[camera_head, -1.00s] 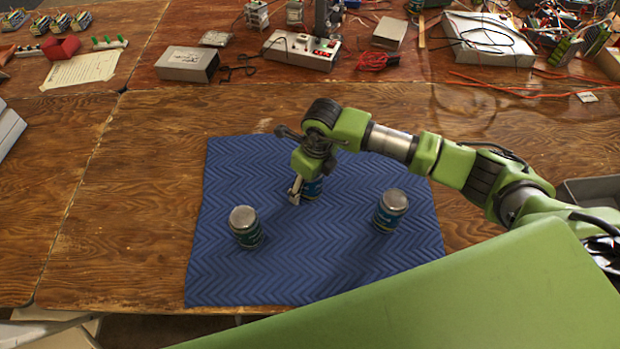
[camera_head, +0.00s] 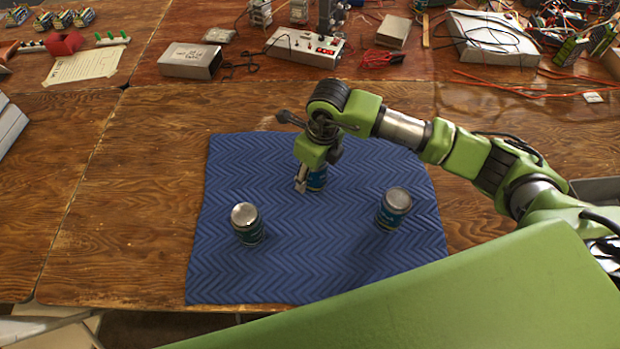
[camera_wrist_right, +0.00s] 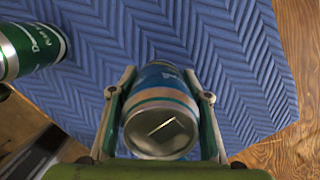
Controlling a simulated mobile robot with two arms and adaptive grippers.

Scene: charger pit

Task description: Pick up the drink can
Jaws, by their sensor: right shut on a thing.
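Three drink cans with blue-green sides and silver ends are in view. The far can (camera_head: 317,180) is partly hidden behind my right gripper (camera_head: 302,188). In the right wrist view that can (camera_wrist_right: 161,120) sits between the two fingers of my right gripper (camera_wrist_right: 160,100), which is shut on its sides. I cannot tell whether the can is off the mat. A second can (camera_head: 247,224) stands upright at the left of the blue mat, and a third can (camera_head: 394,208) stands at the right. Another can (camera_wrist_right: 30,50) shows at the left of the right wrist view. My left gripper is out of view.
The blue zigzag mat (camera_head: 310,270) lies on a brown wooden table (camera_head: 120,200). A power strip (camera_head: 305,47), a grey box (camera_head: 189,61) and red cables (camera_head: 378,59) lie farther back. Bare table is free left of the mat.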

